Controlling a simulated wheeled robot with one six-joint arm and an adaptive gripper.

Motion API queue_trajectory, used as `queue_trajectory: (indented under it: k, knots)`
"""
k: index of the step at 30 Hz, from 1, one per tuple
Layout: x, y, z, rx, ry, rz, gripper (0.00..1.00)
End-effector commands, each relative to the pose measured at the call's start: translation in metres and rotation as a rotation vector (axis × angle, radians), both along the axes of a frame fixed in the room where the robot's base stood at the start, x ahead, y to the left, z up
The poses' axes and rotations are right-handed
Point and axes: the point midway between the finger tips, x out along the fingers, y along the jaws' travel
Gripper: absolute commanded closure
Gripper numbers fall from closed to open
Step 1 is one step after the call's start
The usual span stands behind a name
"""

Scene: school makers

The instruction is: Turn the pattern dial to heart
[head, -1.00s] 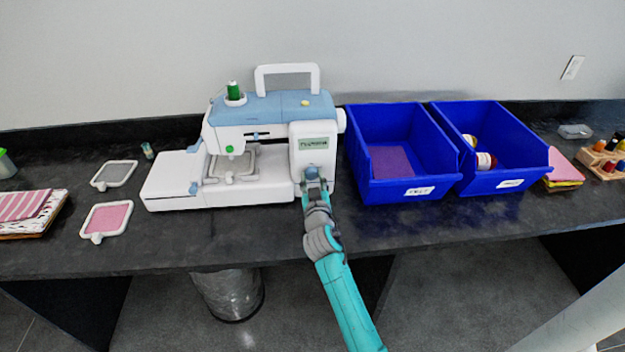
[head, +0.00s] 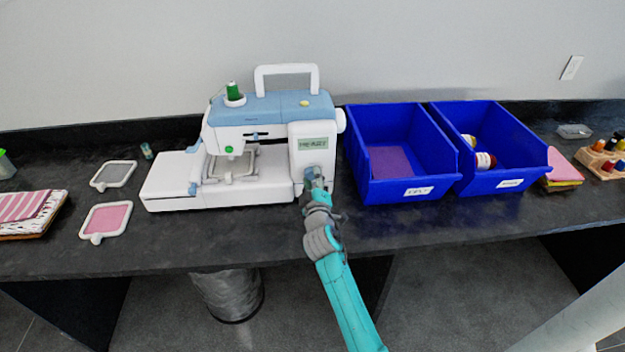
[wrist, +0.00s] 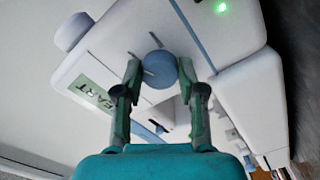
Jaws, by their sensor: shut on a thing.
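The white and blue embroidery machine (head: 270,116) stands on the dark counter. Its small display (head: 313,144) reads "HEART"; part of the word also shows in the wrist view (wrist: 92,94). The round blue pattern dial (wrist: 160,69) is on the front of the machine, below the display. My gripper (wrist: 160,78) is shut on the dial, with one finger at each side of it. In the head view my gripper (head: 314,182) covers most of the dial.
Two blue bins (head: 402,106) stand right of the machine. Left of it lie a grey hoop (head: 113,174), a pink hoop (head: 106,218) and folded cloth (head: 30,212). A green thread spool (head: 234,90) is on top. The counter in front is mostly clear.

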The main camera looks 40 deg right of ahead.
Motion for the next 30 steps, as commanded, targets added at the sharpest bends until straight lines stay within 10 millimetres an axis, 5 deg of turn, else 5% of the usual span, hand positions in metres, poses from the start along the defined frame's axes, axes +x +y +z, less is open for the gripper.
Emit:
queue_trajectory:
  k: [22,23,24,26,30]
  knots:
    - [0.0004,0.0004,0.0008,-0.076,0.05,0.002,0.95]
    - [0.0004,0.0004,0.0008,-0.076,0.05,0.002,0.58]
    - [0.0004,0.0005,0.0008,-0.076,0.05,0.002,0.48]
    - [0.0004,0.0004,0.0008,-0.075,0.049,0.002,0.35]
    - [0.0003,0.0003,0.0005,-0.075,0.05,0.001,0.35]
